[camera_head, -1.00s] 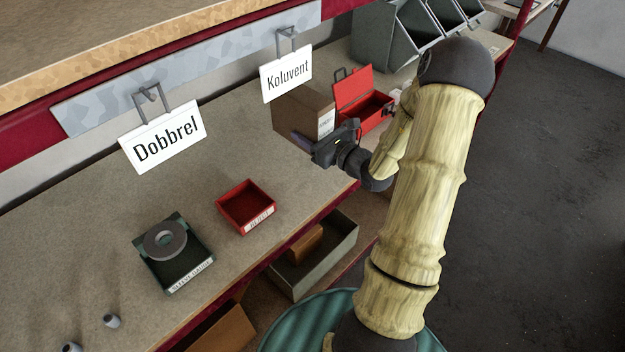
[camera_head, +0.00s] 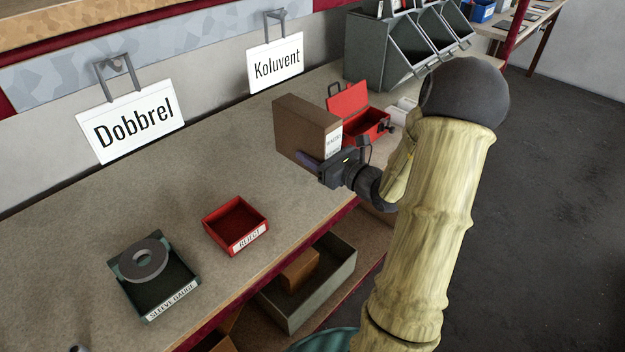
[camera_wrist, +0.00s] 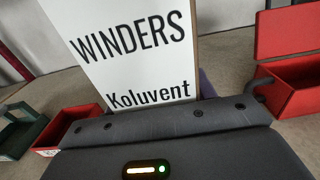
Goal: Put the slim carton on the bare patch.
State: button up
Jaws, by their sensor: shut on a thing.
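The slim carton (camera_head: 297,128) is a brown upright box near the Koluvent sign (camera_head: 276,61), beside the red toolbox. Its white label shows large in the wrist view (camera_wrist: 130,45) and reads "WINDERS Koluvent". My gripper (camera_head: 325,163) is shut on the carton at its near, labelled end. I cannot tell whether the carton's base touches the bench. Bare grey bench top (camera_head: 215,160) lies left of the carton, between it and the Dobbrel sign (camera_head: 133,122). No marked outline of a patch shows.
A red reject tray (camera_head: 236,246) and a green sleeve gauge tray (camera_head: 190,270) with a grey ring stand toward the bench's front. An open red toolbox (camera_head: 365,140) is right of the carton; grey bins (camera_head: 375,65) stand behind it. A lower shelf holds a grey crate (camera_head: 345,290).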

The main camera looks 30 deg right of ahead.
jog(key=shift+f, duration=1.95)
jog(key=shift+f+b, duration=0.6)
jog(key=shift+f, duration=1.3)
jog(key=shift+f, duration=0.15)
jog(key=o, duration=1.3)
